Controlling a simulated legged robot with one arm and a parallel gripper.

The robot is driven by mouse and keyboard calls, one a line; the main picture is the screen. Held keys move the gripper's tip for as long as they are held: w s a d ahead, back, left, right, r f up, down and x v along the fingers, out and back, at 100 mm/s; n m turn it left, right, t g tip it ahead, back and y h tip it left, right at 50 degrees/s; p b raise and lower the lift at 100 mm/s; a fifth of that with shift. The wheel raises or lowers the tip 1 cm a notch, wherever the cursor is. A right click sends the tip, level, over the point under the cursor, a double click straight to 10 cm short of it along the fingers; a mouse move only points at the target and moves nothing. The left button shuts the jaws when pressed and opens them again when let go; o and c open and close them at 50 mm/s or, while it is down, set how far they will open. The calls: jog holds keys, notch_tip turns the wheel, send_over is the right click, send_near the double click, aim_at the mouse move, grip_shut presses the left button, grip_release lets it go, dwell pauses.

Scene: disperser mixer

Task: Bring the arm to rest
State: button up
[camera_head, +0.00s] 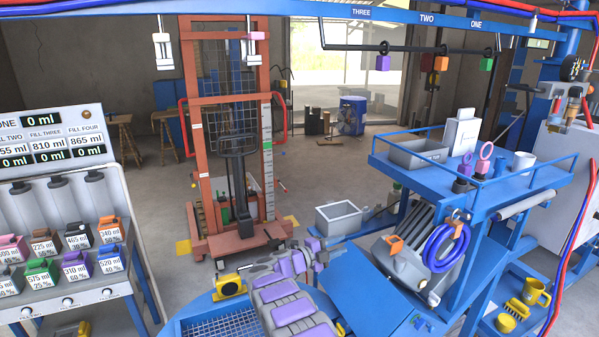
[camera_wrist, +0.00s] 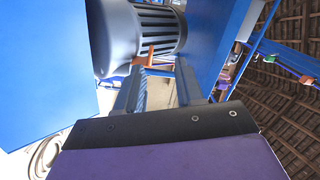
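My purple and grey arm (camera_head: 290,300) shows at the bottom middle of the head view, folded above the blue base. Its outer end lies near a blue sloped panel (camera_head: 385,290) on the right. In the wrist view, the two fingers of my gripper (camera_wrist: 160,66) stand apart with a gap between them. I see nothing held in the gap. Beyond the fingertips are an orange part (camera_wrist: 150,58) and a dark ribbed motor housing (camera_wrist: 158,32). I cannot tell how far they are from the fingers.
A blue stand (camera_head: 440,180) with a grey bin (camera_head: 414,152) is on the right. A dispenser panel (camera_head: 60,200) with coloured containers is on the left. An orange lift (camera_head: 228,130) stands behind. Open floor (camera_head: 320,175) lies in the middle. Hooks hang from an overhead rail.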

jog(key=w+a+r+n+t+y+b, duration=0.1)
jog(key=w+a+r+n+t+y, duration=0.2)
jog(key=r, duration=0.4)
jog(key=w+a+r+n+t+y, duration=0.1)
jog(key=w+r+n+t+y, duration=0.25)
jog(key=r+n, duration=0.2)
jog(key=s+a+r+n+t+y+b, duration=0.1)
jog(key=s+a+r+n+y, duration=0.5)
jog(key=n+y, duration=0.2)
jog(key=s+d+f+n+g+b, duration=0.1)
jog(key=s+d+f+n+g, duration=0.2)
jog(key=s, duration=1.8)
jog(key=s+d+f+n+g+y+b, duration=0.1)
jog(key=s+f+n+g, duration=0.3)
jog(key=s, duration=1.7)
jog(key=s+d+f+n+g+b, duration=0.1)
jog(key=s+d+f+n+g, duration=0.2)
jog(key=s+f+g, duration=0.6)
jog(key=s+d+g, duration=0.1)
jog(key=s, duration=1.1)
jog(key=shift+s+d+y+b, duration=0.25)
jog(key=shift+d+y+b, duration=0.05)
jog(key=shift+d+y, duration=0.05)
